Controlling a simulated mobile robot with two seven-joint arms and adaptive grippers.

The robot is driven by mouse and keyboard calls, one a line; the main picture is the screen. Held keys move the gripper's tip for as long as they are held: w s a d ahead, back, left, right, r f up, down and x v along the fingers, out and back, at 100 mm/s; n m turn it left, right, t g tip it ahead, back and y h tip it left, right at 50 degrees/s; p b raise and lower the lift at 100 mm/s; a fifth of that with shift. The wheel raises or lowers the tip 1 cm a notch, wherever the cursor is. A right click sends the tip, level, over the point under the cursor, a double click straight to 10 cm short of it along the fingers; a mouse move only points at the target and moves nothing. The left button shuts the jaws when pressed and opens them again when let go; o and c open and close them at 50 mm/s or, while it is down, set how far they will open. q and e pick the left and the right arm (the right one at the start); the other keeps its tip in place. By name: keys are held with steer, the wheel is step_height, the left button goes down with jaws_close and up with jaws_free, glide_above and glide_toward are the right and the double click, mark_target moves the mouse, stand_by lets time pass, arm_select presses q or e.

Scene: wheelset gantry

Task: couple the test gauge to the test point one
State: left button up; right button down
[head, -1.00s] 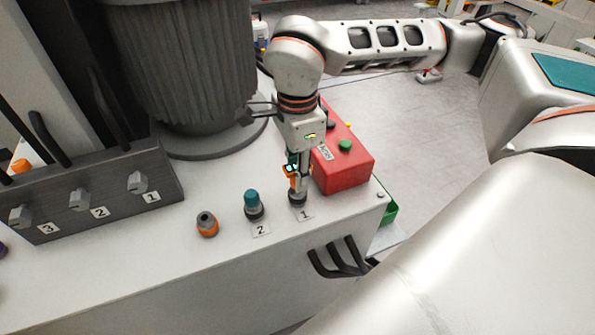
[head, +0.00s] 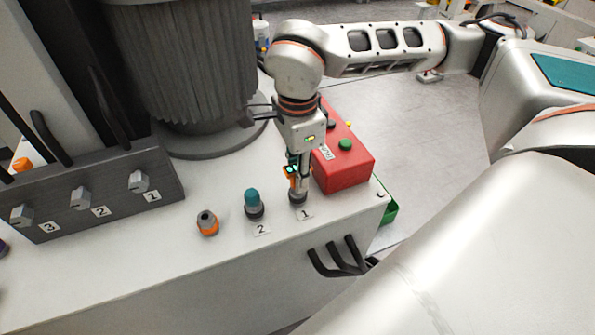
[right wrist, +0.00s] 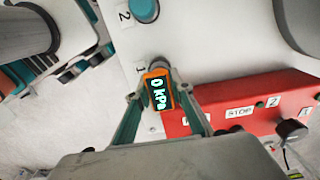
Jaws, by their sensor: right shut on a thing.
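The test gauge is orange with a dark display reading "0 kPa" in the right wrist view (right wrist: 159,93); it is small in the head view (head: 291,171). My right gripper (head: 297,180) points down and is shut on the gauge, with a finger on each side of it in the right wrist view (right wrist: 158,104). Test point one (head: 298,197) stands directly below the gauge, behind the label "1" (head: 304,214). The gauge's lower end is at the test point; I cannot tell whether it is coupled. My left gripper is out of view.
Test point two (head: 254,205) with a teal cap stands to the left. An orange and black fitting (head: 207,223) stands farther left. A red control box (head: 345,160) is close on the right of my gripper. A ribbed motor (head: 185,65) stands behind.

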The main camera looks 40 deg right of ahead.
steer(key=shift+f, duration=0.25)
steer(key=c, duration=1.7)
jaws_free()
steer(key=shift+r, duration=0.25)
step_height(320, 180, up, 12)
steer(key=shift+f, duration=0.2)
steer(key=shift+r, duration=0.1)
